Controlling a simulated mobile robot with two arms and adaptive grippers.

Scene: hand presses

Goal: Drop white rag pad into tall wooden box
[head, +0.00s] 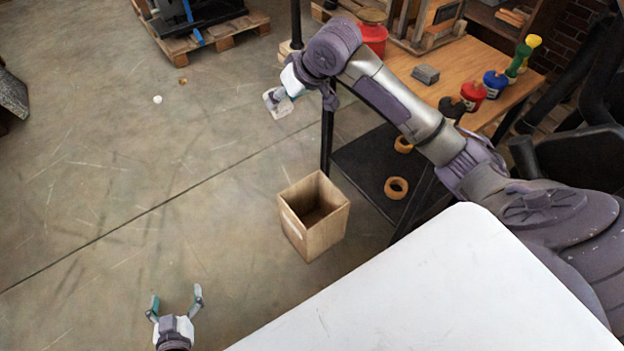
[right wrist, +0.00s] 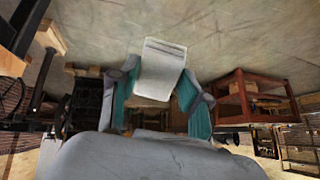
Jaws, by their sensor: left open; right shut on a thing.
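The white rag pad (head: 279,103) is held by my right gripper (head: 284,92), out past the left edge of the wooden workbench. In the right wrist view the pad (right wrist: 160,68) sits between the two teal fingers of my right gripper (right wrist: 158,88). The tall wooden box (head: 332,228) stands upright on the floor with its top open; the part of its inside that shows looks empty. The pad is above and to the left of the box in the head view, not over its opening. My left gripper (head: 175,305) is open and empty, low at the bottom of the head view.
The workbench (head: 455,57) carries several coloured bottles and a grey block (head: 425,74). Its dark lower shelf (head: 375,160) holds tape rolls (head: 396,188) right of the box. A black bench leg (head: 327,140) stands behind the box. Open floor lies to the left.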

